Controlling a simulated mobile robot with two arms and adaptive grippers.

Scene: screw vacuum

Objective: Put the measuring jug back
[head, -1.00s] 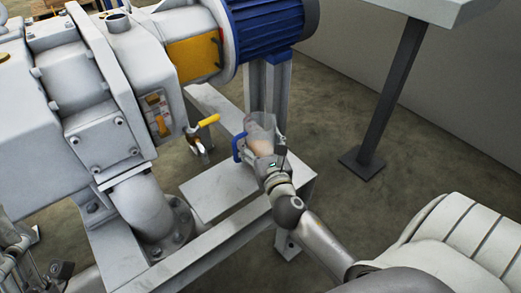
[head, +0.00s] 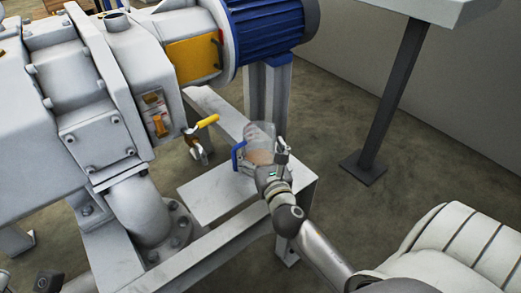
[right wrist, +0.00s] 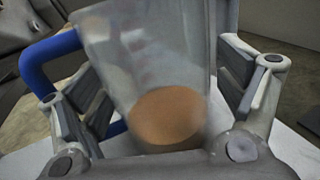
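The measuring jug (head: 260,138) is clear, with a blue handle and brown liquid in its bottom. It stands upright, at or just above the grey metal frame plate (head: 212,197) below the tap; whether it touches the plate I cannot tell. My right gripper (head: 268,160) is around the jug from the near right side. In the right wrist view, the jug (right wrist: 150,75) fills the space between the two fingers, which appear to press on its sides. The handle is at the left, outside the grip. Only a bit of my left arm shows at the bottom left corner; its fingertips are hidden.
The yellow-handled tap (head: 200,135) is just left of the jug. The grey pump (head: 70,130) and blue motor (head: 270,30) stand behind and left. A steel post (head: 267,100) rises behind the jug. A dark table leg (head: 395,100) is at the right, with open floor between.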

